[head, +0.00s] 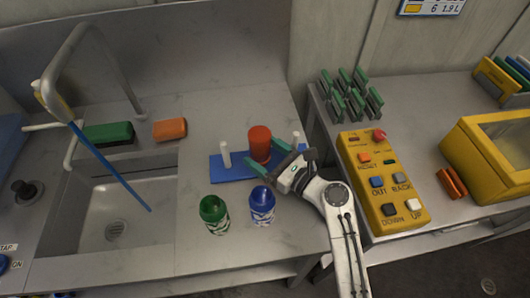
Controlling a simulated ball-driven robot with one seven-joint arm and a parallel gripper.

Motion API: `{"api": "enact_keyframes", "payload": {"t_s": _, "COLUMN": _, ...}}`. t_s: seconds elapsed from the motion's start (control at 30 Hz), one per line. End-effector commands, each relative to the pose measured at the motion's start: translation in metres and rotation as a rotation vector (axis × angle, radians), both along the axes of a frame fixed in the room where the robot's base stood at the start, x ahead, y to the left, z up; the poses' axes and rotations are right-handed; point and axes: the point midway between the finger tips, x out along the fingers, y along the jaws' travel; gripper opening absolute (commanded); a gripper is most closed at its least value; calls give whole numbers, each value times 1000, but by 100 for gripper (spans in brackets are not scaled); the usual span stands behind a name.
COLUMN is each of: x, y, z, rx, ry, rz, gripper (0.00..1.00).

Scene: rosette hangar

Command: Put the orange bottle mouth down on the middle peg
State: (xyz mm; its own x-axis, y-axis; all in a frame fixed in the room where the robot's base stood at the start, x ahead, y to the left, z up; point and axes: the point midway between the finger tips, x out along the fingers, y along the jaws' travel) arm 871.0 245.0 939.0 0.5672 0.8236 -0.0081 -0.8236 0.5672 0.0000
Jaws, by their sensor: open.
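The orange bottle (260,142) stands bottom up over the middle of the blue peg base (222,174); the middle peg is hidden, so the bottle appears to be on it. White pegs show at the left (226,154) and the right (296,139) of the base. My gripper (263,157) is open, with its green fingers low around or beside the orange bottle; I cannot tell whether they touch it. A green bottle (214,214) and a blue bottle (262,206) stand upright in front of the base.
A sink (112,215) with a tall tap (75,60) lies to the left. An orange sponge (170,129) and a green sponge (108,133) lie behind it. A yellow button box (382,183) and a green rack (350,96) stand at the right.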

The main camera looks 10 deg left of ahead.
Motion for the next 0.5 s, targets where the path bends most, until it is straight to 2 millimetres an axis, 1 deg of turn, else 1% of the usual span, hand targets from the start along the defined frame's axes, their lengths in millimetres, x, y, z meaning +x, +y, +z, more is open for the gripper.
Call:
{"api": "enact_keyframes", "payload": {"t_s": 0.27, "x": -2, "y": -3, "z": 0, "rx": 0, "ry": 0, "rz": 0, "gripper": 84}}
{"api": "enact_keyframes", "payload": {"t_s": 0.37, "x": -7, "y": -11, "z": -1, "rx": 1, "ry": 1, "rz": -2, "gripper": 84}}
{"api": "enact_keyframes", "payload": {"t_s": 0.5, "x": -22, "y": -32, "z": -2, "rx": 1, "ry": 1, "rz": -3, "gripper": 84}}
